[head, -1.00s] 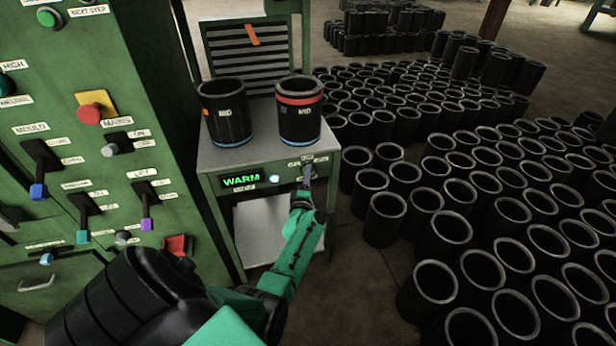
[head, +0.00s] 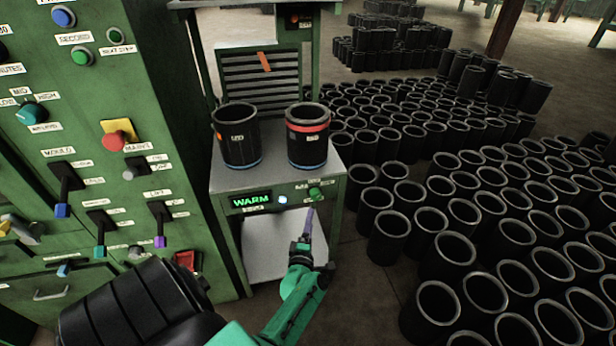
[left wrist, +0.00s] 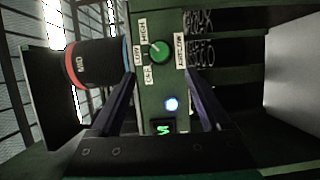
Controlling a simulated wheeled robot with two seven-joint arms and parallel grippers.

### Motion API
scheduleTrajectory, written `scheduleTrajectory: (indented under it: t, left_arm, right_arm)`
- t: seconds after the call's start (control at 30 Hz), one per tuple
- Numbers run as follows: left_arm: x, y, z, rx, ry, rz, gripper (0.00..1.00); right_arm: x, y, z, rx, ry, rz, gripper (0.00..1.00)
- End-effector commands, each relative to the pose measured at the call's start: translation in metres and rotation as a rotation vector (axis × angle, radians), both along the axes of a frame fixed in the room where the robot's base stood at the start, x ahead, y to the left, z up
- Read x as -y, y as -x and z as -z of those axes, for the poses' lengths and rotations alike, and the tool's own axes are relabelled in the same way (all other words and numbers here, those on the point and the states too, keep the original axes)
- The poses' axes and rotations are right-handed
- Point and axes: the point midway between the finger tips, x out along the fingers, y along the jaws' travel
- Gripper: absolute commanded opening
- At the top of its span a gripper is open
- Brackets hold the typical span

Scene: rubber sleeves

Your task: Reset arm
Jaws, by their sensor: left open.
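My left gripper (head: 307,226) is in front of the warmer stand (head: 222,183), below and apart from its green airflow knob (head: 315,194). In the left wrist view the gripper (left wrist: 160,74) is open, with its two dark fingers spread and nothing between them. The knob (left wrist: 159,51) shows beyond the fingertips, among OFF, LOW and HIGH labels. A lit green WARM display (head: 250,201) and a white lamp (head: 283,200) are on the same panel. My right gripper is not in view.
A green control cabinet (head: 130,75) with levers and buttons is at left. Many black sleeves (head: 390,235) cover the floor at right.

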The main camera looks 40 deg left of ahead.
Motion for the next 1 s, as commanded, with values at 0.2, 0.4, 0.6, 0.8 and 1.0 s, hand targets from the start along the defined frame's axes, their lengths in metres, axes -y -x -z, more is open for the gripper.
scheduleTrajectory:
  t: [0.2, 0.4, 0.6, 0.8, 1.0]
  left_arm:
    - [0.020, 0.030, -0.001, -0.001, 0.001, 0.001, 0.80]
    - [0.021, 0.032, 0.000, 0.001, 0.000, 0.000, 0.80]
    - [0.021, 0.032, 0.000, 0.001, 0.000, 0.000, 0.80]
    - [0.023, 0.032, 0.004, -0.016, -0.008, 0.011, 0.80]
    - [0.083, 0.050, 0.095, -0.420, -0.238, 0.322, 0.80]
  right_arm:
    - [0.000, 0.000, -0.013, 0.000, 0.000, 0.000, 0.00]
    - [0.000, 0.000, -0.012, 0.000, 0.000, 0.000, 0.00]
    - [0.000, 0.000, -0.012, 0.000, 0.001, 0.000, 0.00]
    - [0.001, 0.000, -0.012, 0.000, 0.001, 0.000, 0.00]
    - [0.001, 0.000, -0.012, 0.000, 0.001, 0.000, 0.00]
